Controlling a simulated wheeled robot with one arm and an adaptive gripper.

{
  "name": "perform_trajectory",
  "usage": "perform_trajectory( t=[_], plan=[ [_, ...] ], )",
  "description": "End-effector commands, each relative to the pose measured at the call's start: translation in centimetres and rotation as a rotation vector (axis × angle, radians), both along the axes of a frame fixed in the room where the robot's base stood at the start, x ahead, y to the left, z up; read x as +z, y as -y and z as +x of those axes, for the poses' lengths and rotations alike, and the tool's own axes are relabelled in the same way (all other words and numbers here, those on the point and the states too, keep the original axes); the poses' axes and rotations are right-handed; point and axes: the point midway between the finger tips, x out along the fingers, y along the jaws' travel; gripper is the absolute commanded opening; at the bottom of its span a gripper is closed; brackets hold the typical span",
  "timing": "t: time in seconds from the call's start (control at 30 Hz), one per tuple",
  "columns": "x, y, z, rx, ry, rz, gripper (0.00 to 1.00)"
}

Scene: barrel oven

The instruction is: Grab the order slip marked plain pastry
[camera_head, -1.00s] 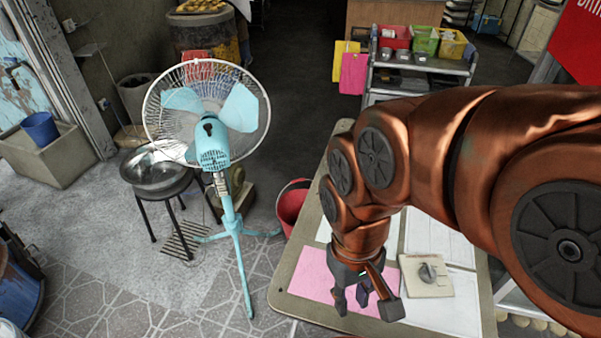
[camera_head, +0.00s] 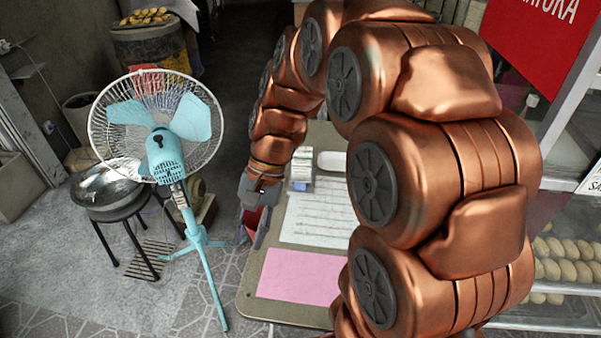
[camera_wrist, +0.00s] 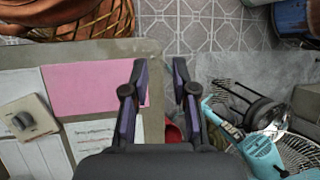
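Paper sheets lie on the table (camera_head: 258,303). A pink sheet (camera_head: 298,276) lies near its front edge and also shows in the wrist view (camera_wrist: 92,88). A white sheet with lines of writing (camera_head: 318,212) lies behind it; its heading shows in the wrist view (camera_wrist: 97,133). I cannot read which sheet is marked plain pastry. My gripper (camera_head: 256,222) is at the table's left edge, beside the white sheet. In the wrist view my gripper (camera_wrist: 160,66) is open and empty, its fingers over the table edge and floor. My arm hides the table's right side.
A turquoise standing fan (camera_head: 165,150) stands left of the table. A red bucket (camera_wrist: 173,132) is on the floor by the table edge. A pale block with a grey knob (camera_wrist: 27,118) sits on other white sheets. Bread shelves (camera_head: 565,262) are at the right.

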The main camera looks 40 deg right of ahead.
Motion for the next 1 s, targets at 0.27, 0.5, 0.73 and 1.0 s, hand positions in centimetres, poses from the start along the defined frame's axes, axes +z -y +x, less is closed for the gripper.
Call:
perform_trajectory(
  t=[0.27, 0.5, 0.73, 1.0],
  plan=[
    [-1.0, 2.6, 5.8, -0.241, -0.059, 0.119, 0.27],
    [-2.0, 5.8, 10.3, -0.437, -0.101, 0.221, 0.27],
    [-3.3, 9.9, 14.1, -0.62, -0.141, 0.322, 0.27],
    [-5.2, 15.8, 17.7, -0.828, -0.186, 0.446, 0.27]
  ],
)
